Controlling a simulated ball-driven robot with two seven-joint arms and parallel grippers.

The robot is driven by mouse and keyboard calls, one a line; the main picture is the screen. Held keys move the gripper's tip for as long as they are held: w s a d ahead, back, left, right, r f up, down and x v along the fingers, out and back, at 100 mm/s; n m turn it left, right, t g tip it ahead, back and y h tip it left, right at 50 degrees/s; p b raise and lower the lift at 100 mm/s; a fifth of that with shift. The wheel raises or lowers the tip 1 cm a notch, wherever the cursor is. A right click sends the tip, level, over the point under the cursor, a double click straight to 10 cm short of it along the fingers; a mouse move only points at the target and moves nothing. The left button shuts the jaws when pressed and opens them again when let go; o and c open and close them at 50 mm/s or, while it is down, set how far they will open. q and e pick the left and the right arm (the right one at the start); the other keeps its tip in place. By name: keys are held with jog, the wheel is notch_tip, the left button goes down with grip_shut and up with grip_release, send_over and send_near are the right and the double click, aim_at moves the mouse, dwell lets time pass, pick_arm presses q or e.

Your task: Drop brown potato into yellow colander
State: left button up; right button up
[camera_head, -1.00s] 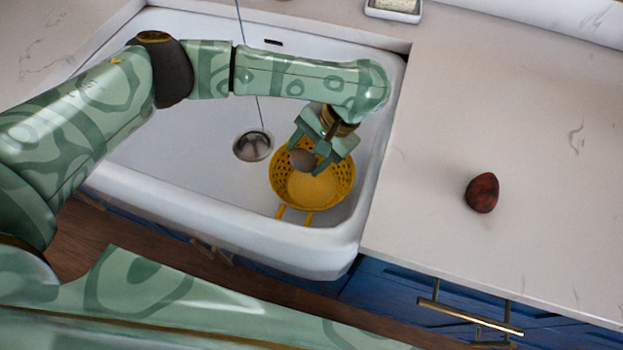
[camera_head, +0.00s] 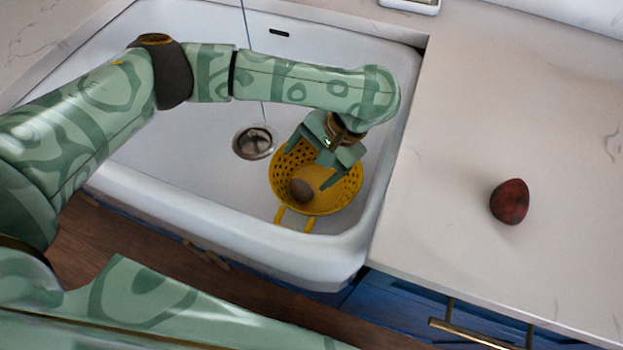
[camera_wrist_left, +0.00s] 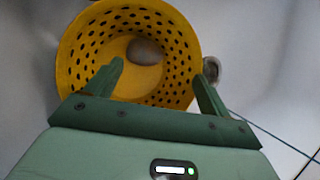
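The brown potato (camera_head: 301,190) lies inside the yellow colander (camera_head: 341,203), which stands in the white sink. My left gripper (camera_head: 305,165) is open and empty over the colander. In the left wrist view, the potato (camera_wrist_left: 145,51) rests in the colander (camera_wrist_left: 72,62) beyond the spread fingers of my left gripper (camera_wrist_left: 156,80), apart from them. My right gripper is not in view.
A dark red potato-like item (camera_head: 509,201) lies on the pale counter (camera_head: 455,170) right of the sink. The sink's drain (camera_head: 254,142) is left of the colander. The sink walls (camera_head: 215,232) surround the colander.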

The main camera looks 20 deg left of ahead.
pick_arm(q)
jog(key=p+v, duration=0.8)
jog(key=v, duration=0.8)
jog(key=shift+r, duration=0.15)
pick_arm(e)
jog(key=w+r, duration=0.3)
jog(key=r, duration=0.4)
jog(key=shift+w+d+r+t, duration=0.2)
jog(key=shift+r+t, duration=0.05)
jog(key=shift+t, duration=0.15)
pick_arm(q)
jog(key=shift+w, duration=0.1)
